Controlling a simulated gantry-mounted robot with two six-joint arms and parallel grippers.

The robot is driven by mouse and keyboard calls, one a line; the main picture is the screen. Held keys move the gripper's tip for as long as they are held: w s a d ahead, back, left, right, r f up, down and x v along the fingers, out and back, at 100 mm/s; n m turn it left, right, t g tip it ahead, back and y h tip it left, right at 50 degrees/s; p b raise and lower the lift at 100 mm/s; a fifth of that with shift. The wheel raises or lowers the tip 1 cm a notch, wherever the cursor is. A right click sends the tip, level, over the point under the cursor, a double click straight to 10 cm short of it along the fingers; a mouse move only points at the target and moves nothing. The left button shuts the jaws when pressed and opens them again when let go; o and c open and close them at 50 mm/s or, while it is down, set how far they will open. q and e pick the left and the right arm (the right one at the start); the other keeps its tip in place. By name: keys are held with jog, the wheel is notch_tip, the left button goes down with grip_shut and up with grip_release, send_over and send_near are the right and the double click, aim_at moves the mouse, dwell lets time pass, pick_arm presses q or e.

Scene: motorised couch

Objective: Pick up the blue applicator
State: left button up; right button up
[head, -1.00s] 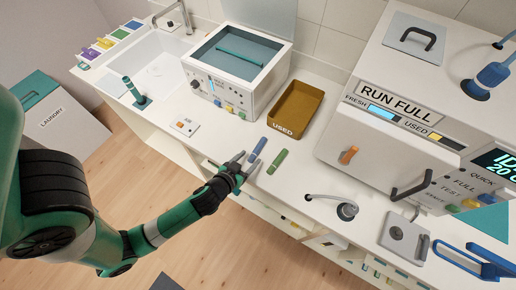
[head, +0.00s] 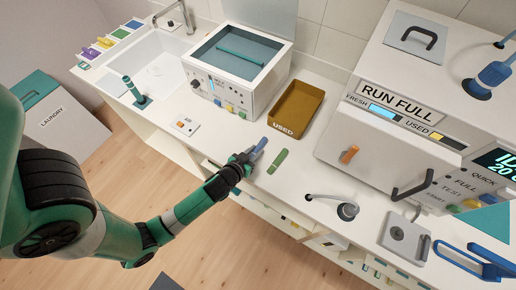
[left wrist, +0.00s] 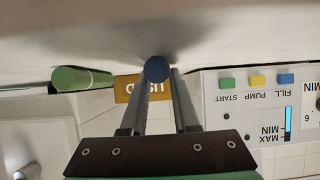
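The blue applicator (head: 259,147) is on the white counter, left of a green applicator (head: 278,161). My left gripper (head: 245,161) is at its near end, low over the counter edge. In the left wrist view the round end of the blue applicator (left wrist: 157,70) sits between the two fingertips, which appear to touch its sides. The gripper (left wrist: 159,85) looks shut on it. The near part of the applicator is hidden by the fingers in the head view. The green applicator (left wrist: 82,79) lies apart to the left in the wrist view. My right gripper is not seen.
A brown USED tray (head: 318,100) stands behind the applicators. A white bath unit (head: 262,98) with buttons is at back left, and a large RUN FULL machine (head: 350,120) is at right. A curved spout (head: 346,211) stands on the counter to the right.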

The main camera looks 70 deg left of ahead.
aim_at(255, 152)
pick_arm(q)
grip_shut()
jog(key=shift+r, duration=0.1)
jog(key=shift+r, duration=0.25)
notch_tip(255, 152, up, 3)
jog(key=shift+f+p, duration=0.1)
jog(key=shift+p, duration=0.7)
jog(key=s+d+r+p, duration=0.1)
jog(key=s+d+r, duration=0.1)
jog(key=s+r, duration=0.2)
jog(key=s+d+r+p, duration=0.1)
jog(key=s+d+r, duration=0.1)
jog(key=s+r, duration=0.3)
jog(key=s, duration=0.4)
jog(key=shift+d+r, duration=0.3)
jog(key=shift+d, duration=0.05)
